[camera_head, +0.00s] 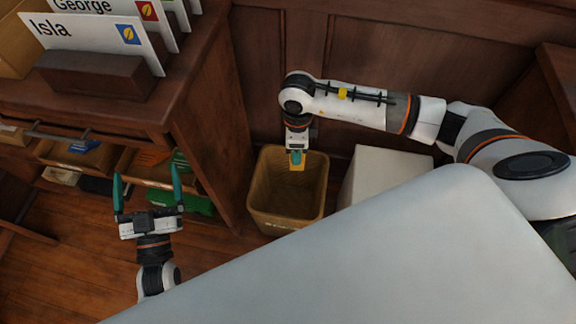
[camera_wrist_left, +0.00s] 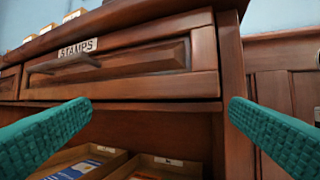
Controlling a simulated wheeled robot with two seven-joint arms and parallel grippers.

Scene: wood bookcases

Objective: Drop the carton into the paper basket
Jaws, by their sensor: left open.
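The brown paper basket (camera_head: 262,198) stands on the floor against the wood panelling in the head view. My right gripper (camera_head: 297,158) points down over the basket's back right part, seen edge-on. A small yellow-orange thing, perhaps the carton (camera_head: 297,167), shows right at its fingertips. Whether the fingers are closed on it cannot be made out. My left gripper (camera_head: 147,188) is open and empty, its teal fingers wide apart in front of the cabinet's lower shelf. Its fingers also show at both sides of the left wrist view (camera_wrist_left: 160,125), with nothing between them.
The wood cabinet (camera_head: 215,120) with name cards stands left of the basket. Its stamps drawer (camera_wrist_left: 125,68) is shut above open trays (camera_wrist_left: 115,165). A white box (camera_head: 385,172) stands right of the basket. A pale grey surface (camera_head: 400,260) fills the foreground.

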